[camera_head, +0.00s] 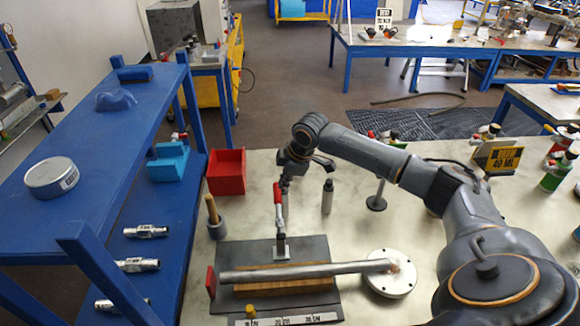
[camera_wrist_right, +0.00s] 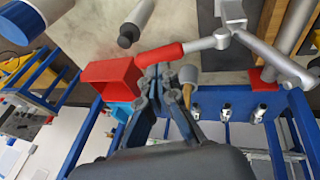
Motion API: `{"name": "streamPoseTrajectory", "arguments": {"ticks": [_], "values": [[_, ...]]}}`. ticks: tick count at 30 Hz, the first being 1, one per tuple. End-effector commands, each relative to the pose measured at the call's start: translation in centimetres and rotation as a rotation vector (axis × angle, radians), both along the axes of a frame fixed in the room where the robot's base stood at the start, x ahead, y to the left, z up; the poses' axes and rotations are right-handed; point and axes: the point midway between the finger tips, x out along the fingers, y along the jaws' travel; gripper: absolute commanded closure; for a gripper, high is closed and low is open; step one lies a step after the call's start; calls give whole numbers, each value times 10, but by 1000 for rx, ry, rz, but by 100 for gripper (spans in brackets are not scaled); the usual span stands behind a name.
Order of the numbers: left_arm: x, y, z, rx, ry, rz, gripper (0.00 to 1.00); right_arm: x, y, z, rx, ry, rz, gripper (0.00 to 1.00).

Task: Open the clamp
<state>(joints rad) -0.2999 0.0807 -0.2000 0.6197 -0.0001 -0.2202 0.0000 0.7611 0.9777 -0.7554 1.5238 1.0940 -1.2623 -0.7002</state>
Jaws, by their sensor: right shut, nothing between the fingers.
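The clamp has a red handle (camera_head: 278,197) that stands up from a metal foot (camera_head: 281,247) on a dark base plate (camera_head: 318,247). A long grey bar (camera_head: 300,272) lies across a wooden block (camera_head: 270,287) on that plate. My right gripper (camera_head: 284,184) is shut and empty, close to the top of the handle. In the right wrist view its fingertips (camera_wrist_right: 157,72) are together beside the end of the red handle (camera_wrist_right: 160,54). I cannot tell whether they touch it. The clamp's metal arm (camera_wrist_right: 275,60) reaches away from the handle there. My left gripper is not in view.
A dark cylinder (camera_head: 328,197) and a white flange (camera_head: 391,273) are to the right. A blue shelf (camera_head: 75,170) borders the table's left side.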

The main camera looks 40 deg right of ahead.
Motion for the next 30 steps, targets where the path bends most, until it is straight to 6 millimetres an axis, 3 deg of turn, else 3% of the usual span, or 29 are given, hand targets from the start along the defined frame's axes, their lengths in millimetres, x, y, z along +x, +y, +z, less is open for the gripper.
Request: {"name": "streamPoseTrajectory", "arguments": {"ticks": [7, 21, 30], "values": [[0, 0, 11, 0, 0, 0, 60, 11, 3, -26, 0, 0, 0, 100], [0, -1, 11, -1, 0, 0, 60, 13, 2, -33, 0, 0, 0, 100], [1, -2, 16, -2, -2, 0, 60, 22, -1, -51, 0, 0, -1, 100]]}}
